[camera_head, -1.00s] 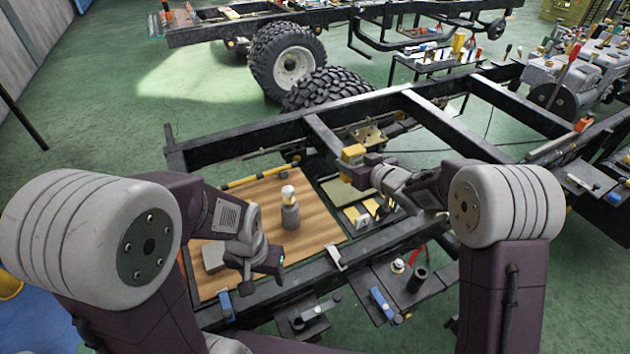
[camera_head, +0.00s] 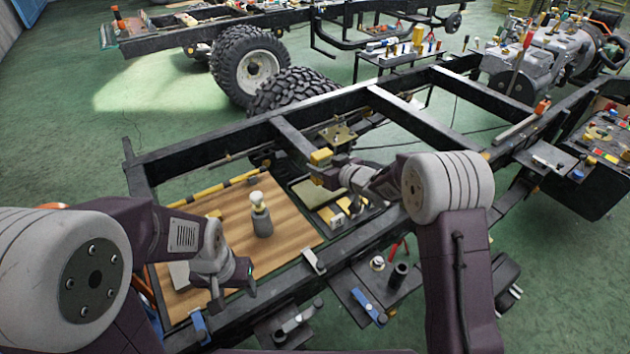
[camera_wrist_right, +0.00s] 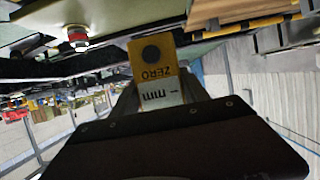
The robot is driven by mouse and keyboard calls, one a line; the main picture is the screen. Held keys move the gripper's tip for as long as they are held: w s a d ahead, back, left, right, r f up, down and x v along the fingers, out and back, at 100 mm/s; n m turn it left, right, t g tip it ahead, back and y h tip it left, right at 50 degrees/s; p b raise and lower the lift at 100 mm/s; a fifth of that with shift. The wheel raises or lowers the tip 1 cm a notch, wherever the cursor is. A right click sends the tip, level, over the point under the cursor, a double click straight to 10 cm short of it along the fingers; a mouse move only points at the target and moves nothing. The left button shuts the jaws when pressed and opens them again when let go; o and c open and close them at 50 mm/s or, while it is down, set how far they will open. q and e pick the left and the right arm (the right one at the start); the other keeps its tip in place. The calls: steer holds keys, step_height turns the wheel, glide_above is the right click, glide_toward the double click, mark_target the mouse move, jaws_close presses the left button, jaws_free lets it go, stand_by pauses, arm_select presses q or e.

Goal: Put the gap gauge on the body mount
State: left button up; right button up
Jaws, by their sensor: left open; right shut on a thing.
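The gap gauge (camera_head: 320,157) is a small yellow block at the tip of my right gripper (camera_head: 328,176). In the right wrist view the gauge (camera_wrist_right: 154,58) has a dark round spot, the word ZERO and a white "mm" face, held between the fingers (camera_wrist_right: 160,96). My right gripper is shut on it, over the chassis by a cross beam. I cannot tell for sure which part is the body mount; a tan bracket plate (camera_head: 337,134) with bolts sits just beyond the gauge, apart from it in the picture. My left gripper (camera_head: 236,284) is open and empty above the wooden board.
The wooden board (camera_head: 290,225) carries a grey cylinder with a pale top (camera_head: 262,216). A green pad (camera_head: 318,193) and small yellow-and-white blocks (camera_head: 336,214) lie beside it. Dark chassis rails (camera_head: 225,150) surround this area. Side trays (camera_head: 372,300) with tools stick out at the front.

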arm_select(q)
steer(key=shift+f, duration=0.2)
steer(key=shift+f+b, duration=0.8)
steer(key=shift+b, duration=0.05)
arm_select(e)
steer(key=f, duration=0.2)
steer(key=w+a+f, duration=0.1)
steer(key=f, duration=0.2)
steer(key=shift+w+a+f, duration=0.25)
steer(key=shift+a+f, duration=0.05)
steer(key=shift+a, duration=0.1)
arm_select(q)
steer(key=shift+r, duration=0.1)
arm_select(e)
steer(key=shift+r, duration=0.1)
steer(key=o, duration=1.5)
